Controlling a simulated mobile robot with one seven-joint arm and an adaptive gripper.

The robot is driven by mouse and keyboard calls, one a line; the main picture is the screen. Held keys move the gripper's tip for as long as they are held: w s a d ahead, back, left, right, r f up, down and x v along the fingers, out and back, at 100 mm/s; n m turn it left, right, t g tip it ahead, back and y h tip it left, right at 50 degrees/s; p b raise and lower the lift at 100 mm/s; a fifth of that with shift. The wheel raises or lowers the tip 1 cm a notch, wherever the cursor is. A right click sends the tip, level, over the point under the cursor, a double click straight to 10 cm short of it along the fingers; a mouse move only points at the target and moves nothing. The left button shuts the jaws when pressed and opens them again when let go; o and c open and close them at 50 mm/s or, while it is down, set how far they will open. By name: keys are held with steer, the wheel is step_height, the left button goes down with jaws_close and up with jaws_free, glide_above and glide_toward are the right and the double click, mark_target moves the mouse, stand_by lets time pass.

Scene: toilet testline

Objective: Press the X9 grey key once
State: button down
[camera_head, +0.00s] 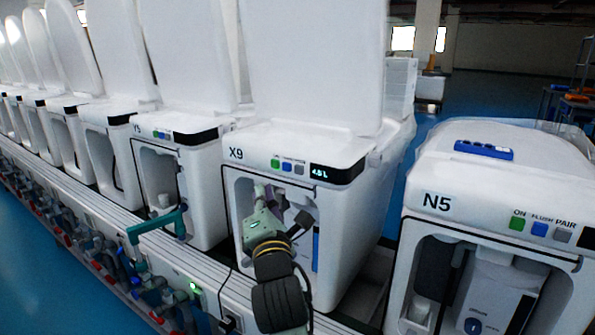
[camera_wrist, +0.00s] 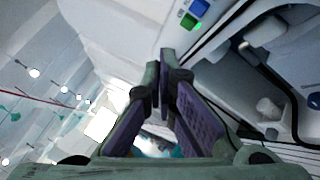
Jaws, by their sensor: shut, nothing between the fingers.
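The X9 unit (camera_head: 262,143) stands in the middle of the head view. Its front panel carries a green key (camera_head: 275,163), a blue key (camera_head: 286,166) and the grey key (camera_head: 299,169), left to right, beside a lit display (camera_head: 325,172) that seems to read 4.5 L. My gripper (camera_head: 262,190) is in front of the unit's open bay, a little below and left of the keys. In the wrist view my gripper (camera_wrist: 162,75) has its fingers together and empty. The green key (camera_wrist: 188,21) and the blue key (camera_wrist: 199,7) show above the fingertips; the grey key is out of that view.
The N5 unit (camera_head: 450,185) stands at the right with its own keys, and a blue object (camera_head: 483,149) lies on its top. The Y5 unit (camera_head: 160,123) is at the left. A rail with fittings (camera_head: 165,250) runs along the front. X9's raised lid (camera_head: 315,65) stands behind the panel.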

steer(key=shift+w+d, duration=0.85)
steer(key=shift+w, duration=0.3)
steer(key=shift+w+d, duration=0.85)
steer(key=shift+w, duration=0.3)
steer(key=shift+w+d, duration=0.85)
steer(key=shift+w, duration=0.3)
steer(key=shift+w+d, duration=0.25)
steer(key=shift+w, duration=0.1)
steer(key=shift+w+d+b, duration=0.25)
steer(key=shift+w+b, duration=0.1)
steer(key=shift+b, duration=0.05)
steer(key=shift+s+a, duration=0.5)
steer(key=shift+s, duration=0.2)
steer(key=shift+s+a+b, duration=0.3)
steer(key=shift+s+a, duration=0.45)
steer(key=shift+s, duration=0.3)
steer(key=shift+s+a+b, duration=0.3)
steer(key=shift+s+a, duration=0.45)
steer(key=shift+s, duration=0.25)
